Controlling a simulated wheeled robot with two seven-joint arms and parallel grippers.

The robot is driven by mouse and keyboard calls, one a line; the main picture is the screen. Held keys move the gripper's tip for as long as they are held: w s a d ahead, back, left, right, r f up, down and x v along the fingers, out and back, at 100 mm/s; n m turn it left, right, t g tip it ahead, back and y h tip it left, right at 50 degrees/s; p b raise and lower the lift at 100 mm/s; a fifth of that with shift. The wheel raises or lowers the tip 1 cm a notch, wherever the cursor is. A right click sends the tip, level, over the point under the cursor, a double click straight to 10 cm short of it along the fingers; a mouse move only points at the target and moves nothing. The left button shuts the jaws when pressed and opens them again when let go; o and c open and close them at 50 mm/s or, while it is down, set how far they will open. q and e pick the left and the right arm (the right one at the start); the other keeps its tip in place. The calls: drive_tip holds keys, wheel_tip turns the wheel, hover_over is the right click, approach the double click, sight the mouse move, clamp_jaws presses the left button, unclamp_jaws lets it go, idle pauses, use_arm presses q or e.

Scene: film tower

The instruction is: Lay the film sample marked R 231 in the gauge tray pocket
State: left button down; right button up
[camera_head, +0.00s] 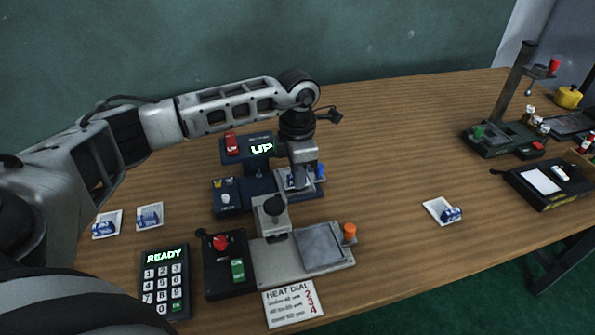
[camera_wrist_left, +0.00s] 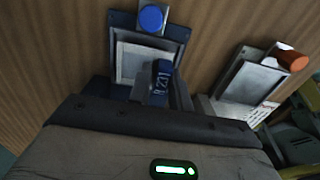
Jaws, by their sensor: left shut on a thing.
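My left gripper (camera_head: 302,172) is over the dark blue gauge device and is shut on the blue clip of a film sample (camera_head: 293,182). In the left wrist view the sample's clip (camera_wrist_left: 161,80) shows a label ending in 231; the letter before it is hard to read. The pale square of the film lies over the blue gauge tray (camera_wrist_left: 122,20), within its outline; I cannot tell whether it touches the pocket floor. The gauge display (camera_head: 261,149) reads UP. My right gripper is not in view.
Two more clipped samples (camera_head: 107,224) (camera_head: 149,216) lie at left and one (camera_head: 441,211) at right. The heat plate (camera_head: 322,247) with an orange knob stands in front of the gauge. A keypad (camera_head: 164,283) reads READY. The table's right middle is mostly clear.

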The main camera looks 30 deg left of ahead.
use_arm(q)
drive_tip(key=shift+f, duration=0.35)
idle(0.5)
drive_tip(key=c, duration=0.6)
unclamp_jaws()
drive_tip(key=shift+c, duration=0.2)
drive_tip(key=shift+r, duration=0.1)
drive_tip(key=shift+r+p, duration=2.3)
drive_tip(key=shift+r, duration=1.2)
drive_tip(key=shift+f, duration=0.1)
